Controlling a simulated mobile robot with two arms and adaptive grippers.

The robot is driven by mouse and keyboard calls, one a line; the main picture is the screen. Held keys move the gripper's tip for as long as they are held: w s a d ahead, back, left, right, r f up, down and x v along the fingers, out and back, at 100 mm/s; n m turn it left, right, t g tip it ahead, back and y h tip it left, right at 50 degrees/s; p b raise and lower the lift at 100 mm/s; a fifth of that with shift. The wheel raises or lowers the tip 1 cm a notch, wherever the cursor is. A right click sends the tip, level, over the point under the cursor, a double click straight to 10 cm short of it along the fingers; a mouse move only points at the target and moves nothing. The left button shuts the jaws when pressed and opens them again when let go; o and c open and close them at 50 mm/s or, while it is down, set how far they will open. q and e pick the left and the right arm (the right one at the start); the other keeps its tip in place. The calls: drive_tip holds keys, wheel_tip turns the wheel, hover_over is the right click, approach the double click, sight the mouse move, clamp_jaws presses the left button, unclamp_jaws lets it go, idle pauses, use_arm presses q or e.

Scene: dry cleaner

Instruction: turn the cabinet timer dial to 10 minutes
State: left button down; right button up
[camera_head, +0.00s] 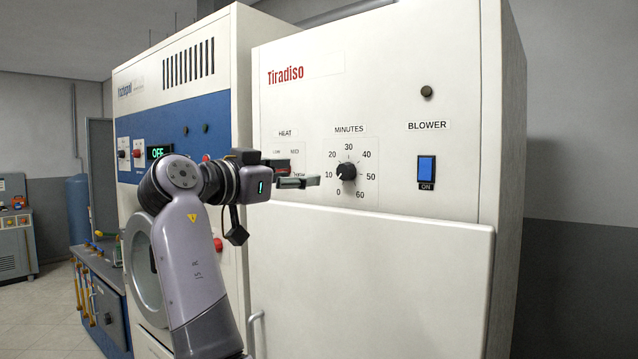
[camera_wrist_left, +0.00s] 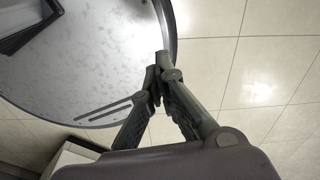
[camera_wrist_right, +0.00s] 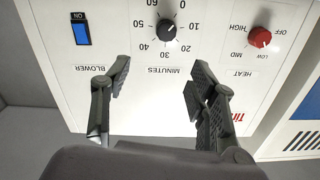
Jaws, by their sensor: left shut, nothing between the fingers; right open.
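The timer dial is a black round knob on the white cabinet front, under the word MINUTES, in the head view (camera_head: 346,171). Printed numbers from 0 to 60 ring it. It also shows at the top of the right wrist view (camera_wrist_right: 166,30). Its pointer seems to face the side near 10; the exact setting is too small to read. My right gripper (camera_head: 304,175) is left of the dial in the head view, open, empty and apart from it; its spread fingers show in the right wrist view (camera_wrist_right: 160,88). My left gripper (camera_wrist_left: 156,88) is shut and empty.
A red HEAT knob (camera_wrist_right: 260,37) is beside the dial, mostly hidden by my right gripper in the head view. A blue BLOWER switch (camera_head: 426,170) is to the right. A white panel (camera_head: 370,270) juts out below. A round grey tabletop (camera_wrist_left: 90,75) is near my left gripper.

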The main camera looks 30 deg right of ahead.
use_arm(q)
drive_tip(key=w+a+r+p, duration=0.2)
drive_tip(key=w+a, duration=0.1)
drive_tip(key=w, duration=0.2)
use_arm(e)
drive_tip(key=p, duration=0.4)
approach(343, 173)
drive_tip(key=x, duration=0.8)
drive_tip(key=shift+r, duration=0.1)
drive_tip(key=shift+w+d, duration=0.25)
drive_tip(key=shift+d, duration=0.2)
drive_tip(key=shift+c, duration=1.2)
drive_tip(key=c, duration=0.5)
use_arm(q)
drive_tip(key=shift+s+d+r, duration=0.25)
drive_tip(key=shift+s+r, duration=0.1)
drive_tip(key=shift+r, duration=0.3)
drive_tip(key=shift+s+d+r, duration=0.3)
drive_tip(key=shift+s+r, duration=0.1)
drive_tip(key=shift+r, duration=0.3)
drive_tip(key=shift+s+d+r, duration=0.25)
drive_tip(key=shift+s+r, duration=0.1)
drive_tip(key=shift+r, duration=0.3)
use_arm(e)
drive_tip(key=c, duration=0.4)
